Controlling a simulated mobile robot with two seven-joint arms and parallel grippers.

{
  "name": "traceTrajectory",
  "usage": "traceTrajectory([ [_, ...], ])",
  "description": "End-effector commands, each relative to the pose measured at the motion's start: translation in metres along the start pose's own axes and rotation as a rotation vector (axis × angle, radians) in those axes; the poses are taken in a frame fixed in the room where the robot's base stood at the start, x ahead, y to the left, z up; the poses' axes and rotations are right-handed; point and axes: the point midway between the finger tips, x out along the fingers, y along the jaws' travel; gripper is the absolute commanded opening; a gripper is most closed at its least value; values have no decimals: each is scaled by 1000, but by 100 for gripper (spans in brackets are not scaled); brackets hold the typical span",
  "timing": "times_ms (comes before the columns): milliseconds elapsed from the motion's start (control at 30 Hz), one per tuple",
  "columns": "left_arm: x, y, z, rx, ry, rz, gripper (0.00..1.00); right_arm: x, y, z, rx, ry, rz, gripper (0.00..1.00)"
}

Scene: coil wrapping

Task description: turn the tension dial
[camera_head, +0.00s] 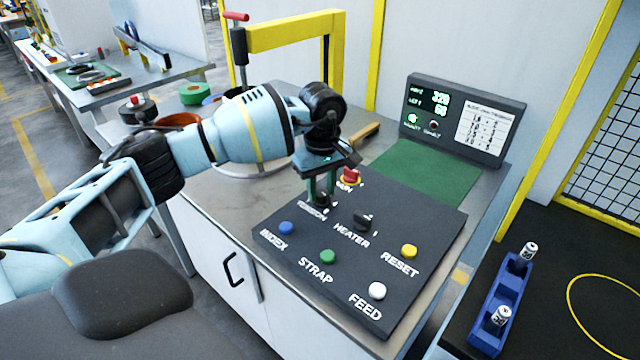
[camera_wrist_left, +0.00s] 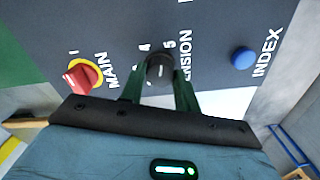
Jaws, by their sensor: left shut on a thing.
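The tension dial (camera_head: 322,201) is a black knob on the dark control panel (camera_head: 290,238), next to the label TENSION. In the left wrist view the dial (camera_wrist_left: 160,67) sits between the two green fingers, with numbers 4 and 5 printed beside it. My left gripper (camera_head: 320,196) points down from above and is shut on the dial; it also shows in the left wrist view (camera_wrist_left: 160,75). The fingers hide part of the dial, so its exact setting is hard to read. My right gripper is not in view.
Close to the gripper is the red MAIN switch (camera_head: 350,175). The black HEATER knob (camera_head: 362,222) and blue INDEX button (camera_head: 286,228) are also near. A display box (camera_head: 464,118) stands behind. A yellow frame (camera_head: 290,38) rises at the back. A blue rack (camera_head: 497,310) is at right.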

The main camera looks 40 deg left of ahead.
Motion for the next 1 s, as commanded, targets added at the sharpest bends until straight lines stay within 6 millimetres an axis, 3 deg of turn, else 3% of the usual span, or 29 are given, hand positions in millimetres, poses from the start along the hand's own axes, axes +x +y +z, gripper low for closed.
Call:
traceTrajectory([
  [1000,-4,0,0,-964,0,3,9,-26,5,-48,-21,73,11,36],
])
